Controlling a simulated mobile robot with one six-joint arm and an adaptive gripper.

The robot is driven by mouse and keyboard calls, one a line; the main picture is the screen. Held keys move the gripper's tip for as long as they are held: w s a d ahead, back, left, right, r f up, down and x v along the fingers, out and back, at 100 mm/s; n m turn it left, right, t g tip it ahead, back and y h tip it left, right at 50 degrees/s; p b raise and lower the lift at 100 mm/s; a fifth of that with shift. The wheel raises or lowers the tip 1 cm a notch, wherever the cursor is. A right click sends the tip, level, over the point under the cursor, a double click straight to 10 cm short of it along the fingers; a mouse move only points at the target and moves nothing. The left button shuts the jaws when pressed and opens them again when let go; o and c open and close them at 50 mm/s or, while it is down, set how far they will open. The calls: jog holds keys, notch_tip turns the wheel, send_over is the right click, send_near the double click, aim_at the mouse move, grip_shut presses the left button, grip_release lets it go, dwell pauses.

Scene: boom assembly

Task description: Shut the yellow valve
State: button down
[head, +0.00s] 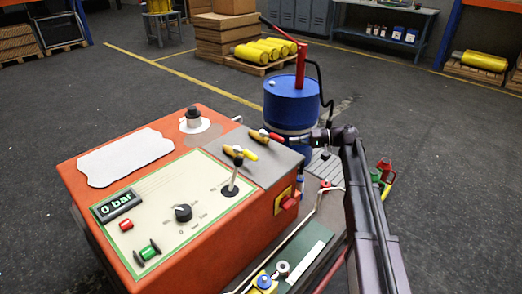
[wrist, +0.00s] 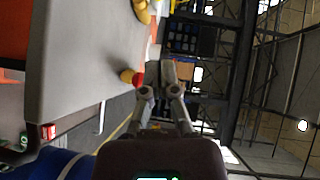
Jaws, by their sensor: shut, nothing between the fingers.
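The yellow valve (head: 241,153) has a yellow lever and sits on the grey plate at the right end of the orange machine. A second valve with a red handle (head: 266,134) sits just beyond it, nearer the plate's far edge. My gripper (head: 289,138) comes in from the right, close to the red handle and apart from the yellow valve. In the wrist view, my gripper (wrist: 166,72) is shut and empty, beside a red and yellow valve part (wrist: 131,77). A yellow part (wrist: 142,10) shows at that view's top edge.
The orange machine (head: 85,172) carries a "0 bar" display (head: 116,205), a black knob (head: 183,213) and an upright lever (head: 231,184). A blue drum (head: 292,103) with a red pump stands behind my gripper.

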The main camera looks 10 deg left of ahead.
jog(key=shift+d, duration=0.2)
jog(key=b, duration=0.2)
send_near(245, 153)
jog(key=w+a, duration=0.3)
jog(key=shift+w+a+f, duration=0.15)
jog(key=shift+w+f, duration=0.1)
jog(key=shift+f, duration=0.1)
jog(key=shift+s+a+f, duration=0.1)
jog(key=shift+s+a, duration=0.1)
jog(key=shift+s, duration=0.3)
jog(key=shift+s+a+f, duration=0.1)
jog(key=shift+s+a, duration=0.15)
jog(key=shift+s, duration=0.3)
jog(key=shift+s+a+f, duration=0.1)
jog(key=shift+s+a, duration=0.35)
jog(key=shift+s, duration=0.1)
jog(key=shift+a, duration=0.1)
jog(key=shift+d, duration=0.2)
